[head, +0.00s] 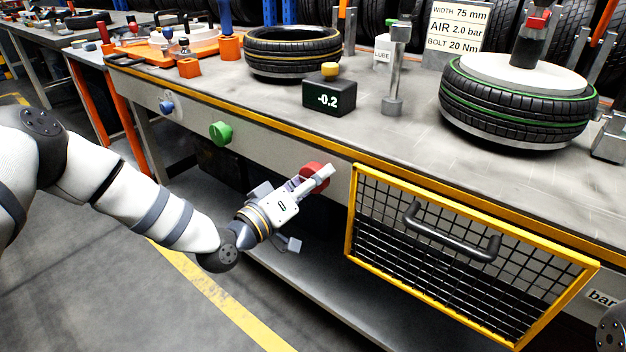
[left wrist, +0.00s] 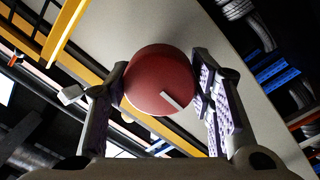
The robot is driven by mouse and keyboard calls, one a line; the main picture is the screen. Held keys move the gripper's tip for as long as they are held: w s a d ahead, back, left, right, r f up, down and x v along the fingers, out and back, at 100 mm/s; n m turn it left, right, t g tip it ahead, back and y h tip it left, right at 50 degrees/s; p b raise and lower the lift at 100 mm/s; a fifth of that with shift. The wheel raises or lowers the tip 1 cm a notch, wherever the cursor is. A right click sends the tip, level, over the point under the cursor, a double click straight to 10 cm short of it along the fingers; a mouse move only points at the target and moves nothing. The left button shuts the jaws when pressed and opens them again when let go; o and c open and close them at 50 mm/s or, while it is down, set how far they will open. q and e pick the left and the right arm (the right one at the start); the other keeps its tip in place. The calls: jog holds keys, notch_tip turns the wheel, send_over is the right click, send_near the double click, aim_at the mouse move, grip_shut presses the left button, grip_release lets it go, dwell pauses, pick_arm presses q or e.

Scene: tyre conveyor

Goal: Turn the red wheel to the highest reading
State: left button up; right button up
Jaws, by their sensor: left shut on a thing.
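The red wheel (head: 311,168) sits on the front panel of the bench, left of the yellow-framed mesh guard. My left gripper (head: 318,179) is at the wheel and partly covers it. In the left wrist view the red wheel (left wrist: 156,78) lies between the two fingers of my left gripper (left wrist: 162,84), which is shut on it. A short pale mark shows on the wheel's face, right of and below its middle. A black display box (head: 328,98) with a yellow top reads -0.2. My right gripper is not in view.
A green knob (head: 220,133) and a blue knob (head: 167,107) sit further left on the panel. The mesh guard (head: 352,215) with a black handle is close right of my left gripper. Tyres (head: 293,58) and a metal post (head: 394,75) stand on the bench.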

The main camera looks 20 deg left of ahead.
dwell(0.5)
pick_arm(q)
jog(key=o, duration=1.2)
jog(key=shift+c, duration=0.2)
jog(key=v, duration=1.2)
jog(key=shift+f, duration=0.1)
